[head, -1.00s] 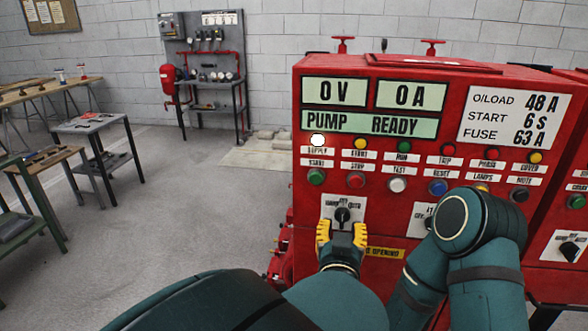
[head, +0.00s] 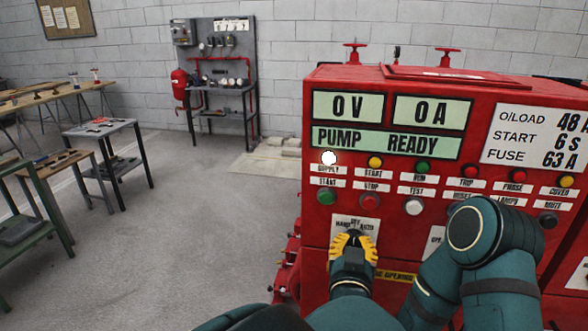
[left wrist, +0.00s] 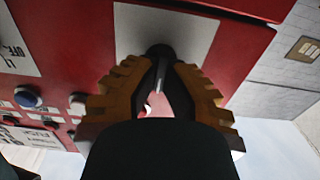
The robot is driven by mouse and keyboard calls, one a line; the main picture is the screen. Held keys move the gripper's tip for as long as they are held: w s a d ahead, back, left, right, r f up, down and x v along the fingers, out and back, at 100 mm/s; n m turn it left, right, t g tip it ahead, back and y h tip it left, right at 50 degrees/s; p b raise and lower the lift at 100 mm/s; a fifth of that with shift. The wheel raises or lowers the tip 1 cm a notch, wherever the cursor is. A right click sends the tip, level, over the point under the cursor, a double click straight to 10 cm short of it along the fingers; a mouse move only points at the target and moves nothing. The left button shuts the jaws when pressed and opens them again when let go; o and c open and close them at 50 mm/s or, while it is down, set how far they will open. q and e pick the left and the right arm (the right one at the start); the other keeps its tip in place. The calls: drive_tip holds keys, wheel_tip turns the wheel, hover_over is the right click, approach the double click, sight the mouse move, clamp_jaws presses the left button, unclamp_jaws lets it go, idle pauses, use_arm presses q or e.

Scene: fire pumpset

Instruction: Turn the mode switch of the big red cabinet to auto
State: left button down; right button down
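The big red cabinet (head: 318,240) fills the right of the head view, and its display reads PUMP READY. Its mode switch is a dark knob (left wrist: 160,52) on a white plate (head: 366,224) marked HAND, OFF and AUTO. My left gripper (head: 354,237), with yellow-ribbed fingers, is at that plate and hides most of the knob in the head view. In the left wrist view its fingertips (left wrist: 163,66) close in on both sides of the knob, with the knob's grip between them. The knob's pointing direction is hard to tell. My right gripper is out of view.
A row of buttons, including a green one (head: 326,197) and a red one (head: 370,201), sits above the switch. My arm links cover the panel to the right. Worktables (head: 105,128) stand at the left, with open floor (head: 200,230) between.

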use_arm(q)
drive_tip(key=m+p, duration=0.3)
drive_tip(key=m, duration=0.1)
drive_tip(key=shift+r, duration=0.15)
drive_tip(key=m+p, duration=0.2)
drive_tip(key=m, duration=0.2)
drive_tip(key=shift+d, duration=0.1)
drive_tip(key=shift+m, duration=0.4)
drive_tip(key=shift+p, duration=0.3)
drive_tip(key=c, duration=1.1)
unclamp_jaws()
drive_tip(key=shift+o, duration=0.2)
drive_tip(key=shift+f, duration=0.2)
